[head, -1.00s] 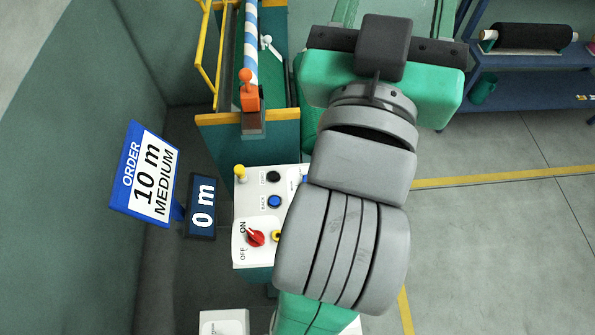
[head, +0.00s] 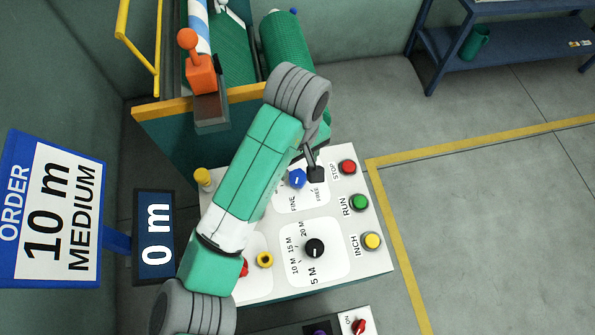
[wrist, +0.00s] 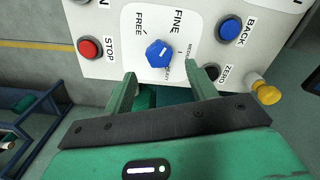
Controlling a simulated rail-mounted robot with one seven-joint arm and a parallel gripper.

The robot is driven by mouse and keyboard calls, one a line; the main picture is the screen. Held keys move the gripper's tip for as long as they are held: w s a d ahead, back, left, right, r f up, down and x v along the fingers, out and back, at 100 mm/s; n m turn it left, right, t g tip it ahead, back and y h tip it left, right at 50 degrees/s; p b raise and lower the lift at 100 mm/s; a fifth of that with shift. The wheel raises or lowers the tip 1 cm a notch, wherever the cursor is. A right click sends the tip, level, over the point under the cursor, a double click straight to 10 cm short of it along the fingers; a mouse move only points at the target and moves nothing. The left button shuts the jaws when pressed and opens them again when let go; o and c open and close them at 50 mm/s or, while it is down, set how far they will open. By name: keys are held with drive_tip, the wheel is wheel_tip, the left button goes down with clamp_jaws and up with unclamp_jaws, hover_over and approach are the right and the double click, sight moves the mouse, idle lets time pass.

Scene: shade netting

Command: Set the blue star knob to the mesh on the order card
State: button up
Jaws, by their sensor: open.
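The order card (head: 60,215) reads 10 m MEDIUM. My gripper (wrist: 161,88) is open and empty in the wrist view, its fingers either side of the knob's line but short of it.
STOP (head: 347,167), RUN (head: 360,202) and INCH (head: 372,241) buttons line the panel's right side. A black length knob (head: 314,248) sits mid-panel. The display (head: 155,235) reads 0 m.

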sight(298, 176)
wheel_tip(298, 176, down, 6)
drive_tip(key=shift+f+b, duration=0.15)
drive_tip(key=shift+b, duration=0.6)
drive_tip(key=shift+c, duration=0.5)
